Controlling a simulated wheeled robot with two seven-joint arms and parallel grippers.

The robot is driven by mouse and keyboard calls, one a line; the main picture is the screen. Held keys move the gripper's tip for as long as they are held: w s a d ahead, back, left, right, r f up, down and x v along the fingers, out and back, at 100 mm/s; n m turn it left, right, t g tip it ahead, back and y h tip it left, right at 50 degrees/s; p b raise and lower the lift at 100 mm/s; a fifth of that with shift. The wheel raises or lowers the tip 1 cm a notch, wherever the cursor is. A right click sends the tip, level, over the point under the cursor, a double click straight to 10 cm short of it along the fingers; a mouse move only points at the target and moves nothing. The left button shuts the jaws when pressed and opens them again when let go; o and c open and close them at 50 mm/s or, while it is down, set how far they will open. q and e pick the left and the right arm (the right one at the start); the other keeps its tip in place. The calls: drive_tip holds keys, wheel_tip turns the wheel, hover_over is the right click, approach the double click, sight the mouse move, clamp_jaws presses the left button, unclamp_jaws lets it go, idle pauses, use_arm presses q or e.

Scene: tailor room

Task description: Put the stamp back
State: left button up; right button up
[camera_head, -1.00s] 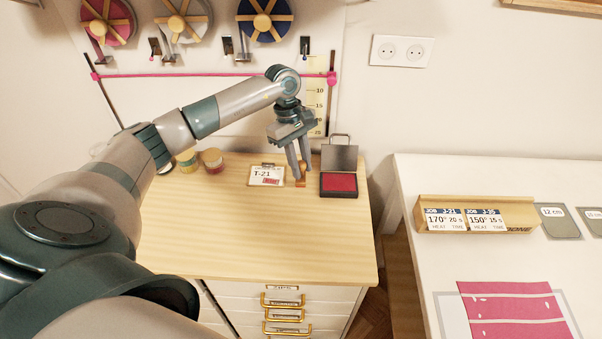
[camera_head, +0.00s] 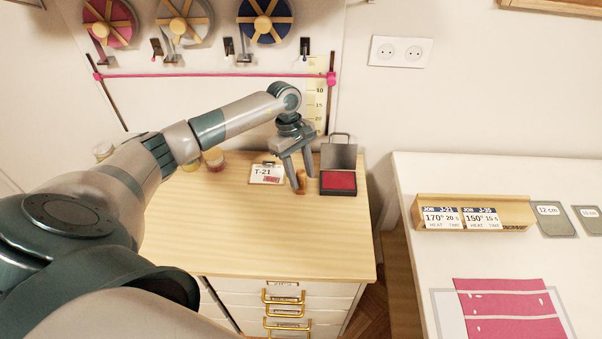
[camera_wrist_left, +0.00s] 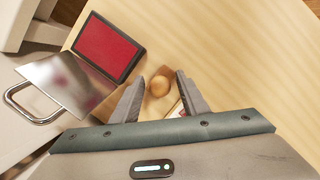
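The stamp (camera_head: 301,181), with a round wooden knob, stands upright on the wooden cabinet top (camera_head: 260,230), between the T-21 card (camera_head: 266,174) and the red ink pad (camera_head: 338,181). In the left wrist view the stamp's knob (camera_wrist_left: 158,86) lies between the fingertips, with a gap on each side. My left gripper (camera_head: 303,178) is open and low around the stamp. Its fingers (camera_wrist_left: 160,77) spread in the left wrist view. The stamp's base is mostly hidden below the knob. My right gripper is not in view.
The ink pad's raised metal lid (camera_head: 339,156) with a handle stands close to the gripper's right. Small jars (camera_head: 213,158) stand at the back left, partly behind my arm. The front of the cabinet top is clear. A white table (camera_head: 410,185) is at right.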

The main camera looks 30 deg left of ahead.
sight(301, 170)
use_arm(q)
drive_tip(key=shift+r, duration=0.1)
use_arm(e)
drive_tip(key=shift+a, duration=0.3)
use_arm(q)
drive_tip(key=shift+r, duration=0.15)
drive_tip(key=b+v, duration=0.3)
drive_tip(key=v, duration=0.3)
drive_tip(key=shift+w+a+r, duration=0.1)
drive_tip(key=shift+r, duration=0.55)
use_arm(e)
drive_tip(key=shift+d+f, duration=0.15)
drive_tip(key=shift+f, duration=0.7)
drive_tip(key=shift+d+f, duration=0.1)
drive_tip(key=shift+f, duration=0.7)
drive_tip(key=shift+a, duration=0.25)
